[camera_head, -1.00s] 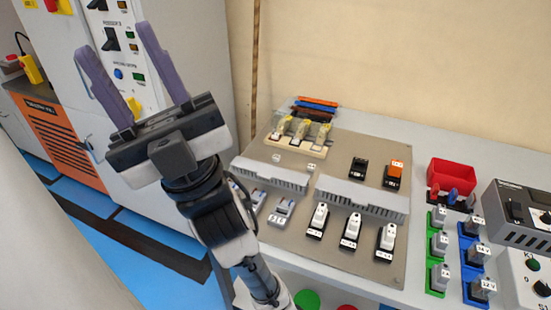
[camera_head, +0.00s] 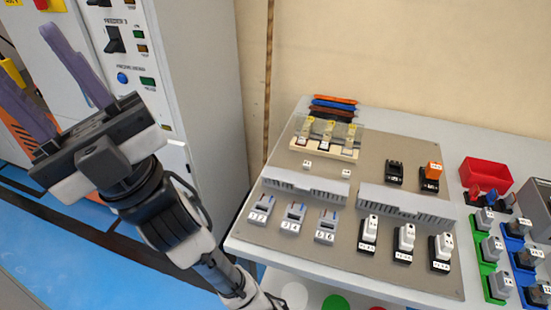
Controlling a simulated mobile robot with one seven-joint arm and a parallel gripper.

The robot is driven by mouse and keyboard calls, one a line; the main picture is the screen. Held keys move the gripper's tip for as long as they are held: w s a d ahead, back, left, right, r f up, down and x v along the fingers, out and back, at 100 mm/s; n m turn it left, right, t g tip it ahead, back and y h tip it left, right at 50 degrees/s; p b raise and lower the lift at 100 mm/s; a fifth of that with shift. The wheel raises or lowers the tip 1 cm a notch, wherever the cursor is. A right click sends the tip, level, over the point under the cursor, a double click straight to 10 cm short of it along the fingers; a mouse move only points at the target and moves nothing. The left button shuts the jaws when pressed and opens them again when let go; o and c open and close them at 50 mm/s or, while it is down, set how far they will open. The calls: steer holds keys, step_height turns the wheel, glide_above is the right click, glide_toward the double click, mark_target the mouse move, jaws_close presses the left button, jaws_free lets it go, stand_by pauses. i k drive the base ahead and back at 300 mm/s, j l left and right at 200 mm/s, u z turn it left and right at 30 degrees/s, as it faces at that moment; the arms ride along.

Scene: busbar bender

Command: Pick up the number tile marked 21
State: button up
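My gripper (camera_head: 26,54) is at the upper left in the head view, its two purple-grey fingers spread apart with nothing between them. It is well left of the worktable. Two small white tiles with dark marks lie on the brown panel: the left tile (camera_head: 308,164) and the right tile (camera_head: 346,173). Their marks are too small to read, so I cannot tell whether either says 21. More white-labelled pieces stand on the green rack (camera_head: 484,268) and the blue rack (camera_head: 520,268) at the right. I cannot make out a 21 on these either.
The brown panel (camera_head: 290,258) holds slotted grey ducts (camera_head: 407,203), grey breakers (camera_head: 293,217) and white-topped black blocks (camera_head: 404,240). A red bin (camera_head: 485,172) stands at the back right. A grey cabinet (camera_head: 195,80) stands behind my arm. The blue floor at left is open.

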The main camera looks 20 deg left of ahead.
mark_target(306, 165)
steer(key=j+u, duration=0.15)
steer(key=j, duration=0.3)
steer(key=i+j+u, duration=0.15)
steer(key=j, duration=0.3)
steer(key=j+u, duration=0.2)
steer(key=j, duration=0.25)
steer(key=i+j+u, duration=0.15)
steer(key=j, duration=0.3)
